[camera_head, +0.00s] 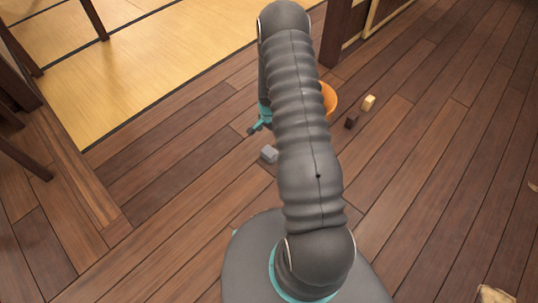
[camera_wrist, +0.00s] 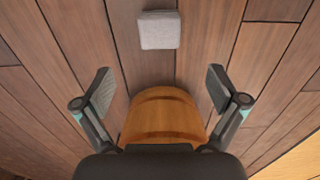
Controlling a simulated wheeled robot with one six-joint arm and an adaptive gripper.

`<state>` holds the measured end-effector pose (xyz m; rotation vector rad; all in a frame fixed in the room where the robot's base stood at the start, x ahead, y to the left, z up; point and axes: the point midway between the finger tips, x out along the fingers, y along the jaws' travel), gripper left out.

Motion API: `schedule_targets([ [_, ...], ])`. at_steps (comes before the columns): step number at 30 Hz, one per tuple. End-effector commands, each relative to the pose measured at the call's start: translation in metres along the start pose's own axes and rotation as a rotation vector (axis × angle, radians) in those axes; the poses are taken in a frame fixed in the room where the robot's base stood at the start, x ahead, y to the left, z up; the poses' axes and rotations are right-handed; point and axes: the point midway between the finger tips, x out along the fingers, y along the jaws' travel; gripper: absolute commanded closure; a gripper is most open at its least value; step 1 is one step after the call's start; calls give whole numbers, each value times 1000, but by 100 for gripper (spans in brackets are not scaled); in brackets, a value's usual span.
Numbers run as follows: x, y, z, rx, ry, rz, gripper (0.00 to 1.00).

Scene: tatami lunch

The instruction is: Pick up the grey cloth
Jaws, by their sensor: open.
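The grey cloth (camera_head: 269,154) is a small folded square lying on the wooden floor, just left of my arm in the head view. In the wrist view the grey cloth (camera_wrist: 158,30) lies flat at the top centre, beyond the fingertips and apart from them. My gripper (camera_wrist: 160,90) is open with nothing between its fingers. In the head view my gripper (camera_head: 258,124) shows partly, behind my arm and farther back than the cloth; the rest of it is hidden.
An orange-brown bowl (camera_head: 329,98) is partly hidden behind my arm; a similar round wooden thing (camera_wrist: 163,115) shows below my fingers. A dark block (camera_head: 352,119) and a tan block (camera_head: 369,103) lie right of it. Tatami (camera_head: 150,70) is at back left.

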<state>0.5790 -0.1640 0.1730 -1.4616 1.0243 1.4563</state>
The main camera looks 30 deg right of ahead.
Motion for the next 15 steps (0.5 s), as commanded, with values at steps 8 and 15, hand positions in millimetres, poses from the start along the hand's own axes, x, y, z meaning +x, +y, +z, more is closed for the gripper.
schedule_targets([
  [8,50,1,1,-1,-3,4,4],
  [15,78,1,1,-2,-2,2,4],
])
